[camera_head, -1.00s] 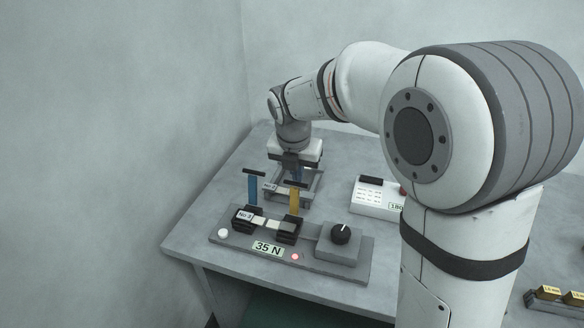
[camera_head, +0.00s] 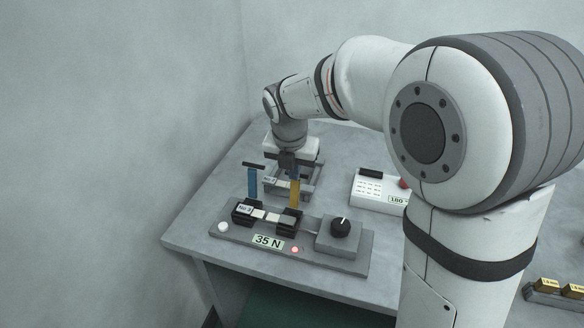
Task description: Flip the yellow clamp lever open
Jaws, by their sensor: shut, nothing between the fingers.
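The yellow clamp lever (camera_head: 295,193) stands upright on the right black clamp block (camera_head: 289,220) of the grey fixture plate (camera_head: 335,264). A blue lever (camera_head: 252,182) with a dark crossbar stands upright on the left black block (camera_head: 243,212). A pale strip (camera_head: 265,215) lies between the two blocks. My gripper (camera_head: 289,172) points down just behind and above the yellow lever's top, shut and empty. Its fingertips and the lever's top overlap in this view, so I cannot tell whether they touch.
On the plate are a black knob (camera_head: 341,228) on a grey box, a "35 N" label (camera_head: 268,241), a white button (camera_head: 223,227) and a lit red lamp (camera_head: 295,249). A grey frame (camera_head: 312,185) stands behind. A white box (camera_head: 372,190) sits to the right, partly behind my arm.

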